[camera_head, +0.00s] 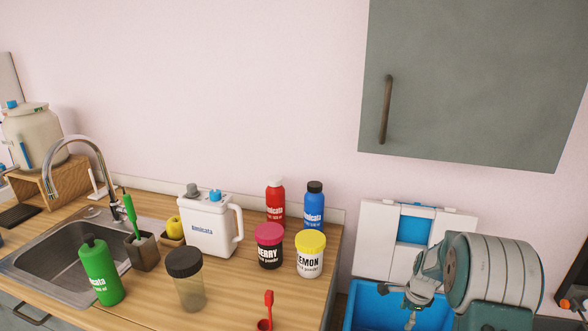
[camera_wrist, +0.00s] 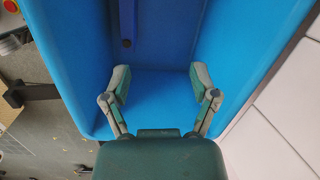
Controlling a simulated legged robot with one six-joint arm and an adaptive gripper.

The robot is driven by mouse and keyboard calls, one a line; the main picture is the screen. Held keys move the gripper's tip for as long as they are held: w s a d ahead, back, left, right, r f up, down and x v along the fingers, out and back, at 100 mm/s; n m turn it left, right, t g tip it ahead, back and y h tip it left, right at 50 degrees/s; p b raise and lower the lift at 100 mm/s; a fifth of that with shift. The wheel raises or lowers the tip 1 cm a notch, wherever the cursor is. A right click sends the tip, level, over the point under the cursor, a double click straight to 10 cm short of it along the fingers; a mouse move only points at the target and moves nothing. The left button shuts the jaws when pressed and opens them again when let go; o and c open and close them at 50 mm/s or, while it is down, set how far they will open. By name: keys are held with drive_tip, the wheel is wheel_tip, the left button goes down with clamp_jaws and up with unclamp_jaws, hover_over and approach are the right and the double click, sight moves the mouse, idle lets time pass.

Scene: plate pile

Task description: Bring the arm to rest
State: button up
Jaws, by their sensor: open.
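My gripper (camera_wrist: 160,78) shows in the wrist view with its two fingers spread apart and nothing between them. It is over the blue bin (camera_wrist: 275,40), whose inside fills much of that view. In the head view my arm is bent at the lower right, and my gripper (camera_head: 409,301) points down at the same blue bin (camera_head: 366,310). The lower part of the bin is cut off by the frame edge there.
A wooden counter (camera_head: 150,309) holds a sink (camera_head: 62,262), a white canister (camera_head: 208,228), a red bottle (camera_head: 275,203), a blue bottle (camera_head: 314,206) and several jars. A grey cabinet (camera_head: 470,80) hangs above my arm. White panels (camera_head: 375,240) stand behind the bin.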

drive_tip(key=s+a+r+n+t, duration=0.1)
drive_tip(key=s+a+r+n, duration=0.25)
drive_tip(key=r, duration=0.35)
drive_tip(key=s+a+r+n+h, duration=0.1)
drive_tip(key=s+a+r+n, duration=0.25)
drive_tip(key=r, duration=0.35)
drive_tip(key=s+a+r+n+t, duration=0.1)
drive_tip(key=s+a+r+n, duration=0.2)
drive_tip(key=r, duration=0.5)
drive_tip(key=s+a+r+n+t, duration=0.1)
drive_tip(key=s+r+n, duration=0.1)
drive_tip(key=s, duration=0.4)
drive_tip(key=s+a+r+n+t, duration=0.1)
drive_tip(key=s+a+r+n, duration=0.1)
drive_tip(key=s+n, duration=0.2)
drive_tip(key=s+a+r+n, duration=0.1)
drive_tip(key=s+a+n, duration=0.1)
drive_tip(key=s, duration=0.7)
drive_tip(key=shift+s+a+r+n+t, duration=0.2)
drive_tip(key=shift+s+r+n+t, duration=0.2)
drive_tip(key=shift+n, duration=0.2)
drive_tip(key=shift+c, duration=1.3)
